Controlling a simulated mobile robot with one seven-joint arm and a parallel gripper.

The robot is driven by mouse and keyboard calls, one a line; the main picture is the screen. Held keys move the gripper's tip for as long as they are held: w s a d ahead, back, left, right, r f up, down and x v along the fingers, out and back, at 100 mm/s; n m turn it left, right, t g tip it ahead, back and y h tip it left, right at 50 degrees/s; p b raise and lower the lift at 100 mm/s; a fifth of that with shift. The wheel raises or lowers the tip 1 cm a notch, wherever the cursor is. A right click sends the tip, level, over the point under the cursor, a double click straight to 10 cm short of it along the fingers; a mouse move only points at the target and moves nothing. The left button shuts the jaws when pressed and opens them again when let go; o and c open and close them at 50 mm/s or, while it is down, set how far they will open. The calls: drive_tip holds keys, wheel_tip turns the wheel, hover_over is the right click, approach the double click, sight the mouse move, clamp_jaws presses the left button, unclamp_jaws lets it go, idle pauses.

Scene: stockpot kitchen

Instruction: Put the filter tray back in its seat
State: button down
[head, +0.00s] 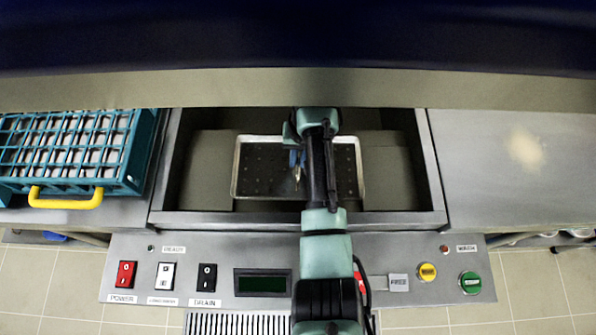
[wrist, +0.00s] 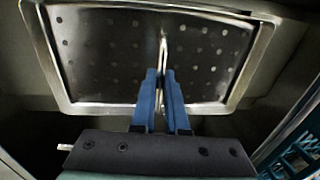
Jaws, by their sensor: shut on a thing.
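The filter tray (head: 260,165) is a dark perforated plate with a bright metal rim, inside the sunken basin in the head view. My arm covers part of its right side. In the wrist view the tray (wrist: 100,55) fills the upper half, slightly tilted in the picture. My gripper (head: 297,160) is over the tray's middle. Its blue fingers (wrist: 161,75) are shut on the thin upright handle (wrist: 163,45) at the tray's centre. A dark gap shows below the tray's near rim in the wrist view. I cannot tell whether the tray rests in its seat or hangs above it.
The basin's metal rim (head: 290,218) surrounds the tray, with flat ledges (head: 208,168) left and right. A teal rack (head: 70,150) with a yellow handle stands on the left counter. The right counter (head: 515,165) is clear. A control panel (head: 230,265) lies in front.

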drive_tip(key=shift+w+f, duration=0.1)
drive_tip(key=shift+f, duration=2.75)
drive_tip(key=shift+f+b, duration=0.2)
drive_tip(key=shift+b, duration=0.1)
drive_tip(key=c, duration=0.9)
unclamp_jaws()
drive_tip(key=shift+r, duration=0.1)
drive_tip(key=r, duration=0.4)
drive_tip(key=d+r, duration=0.1)
drive_tip(key=r, duration=0.3)
drive_tip(key=r+p, duration=0.1)
drive_tip(key=r, duration=0.3)
drive_tip(key=shift+d, duration=0.2)
